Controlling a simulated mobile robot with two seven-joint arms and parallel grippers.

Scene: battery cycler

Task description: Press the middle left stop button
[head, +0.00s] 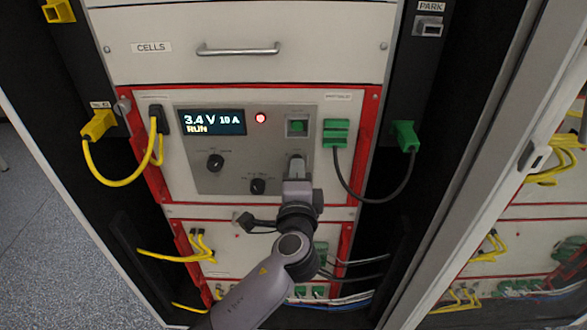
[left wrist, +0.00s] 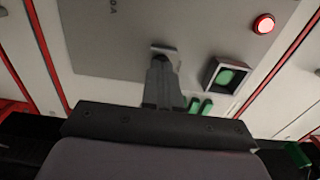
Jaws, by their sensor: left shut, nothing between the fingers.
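The middle unit's grey control panel (head: 235,180) has a display (head: 211,122) reading 3.4 V, 10 A, RUN, and a lit red lamp (head: 260,118). A green square button (head: 297,126) sits at the panel's upper right. My left gripper (head: 296,160) is shut and empty, its fingertips just below that button at the panel. In the left wrist view the fingertips (left wrist: 162,58) point at the panel beside a pale edge; the green button (left wrist: 228,77) and red lamp (left wrist: 264,23) are to their right. A stop button is not clearly visible; the fingers may cover it. Contact cannot be told.
Two black knobs (head: 215,162) are left of the gripper. A green plug (head: 335,132) with a dark cable hangs close on the right, and yellow cables (head: 120,180) loop on the left. A drawer with a handle (head: 238,49) is above. A cabinet door frame (head: 480,150) stands right.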

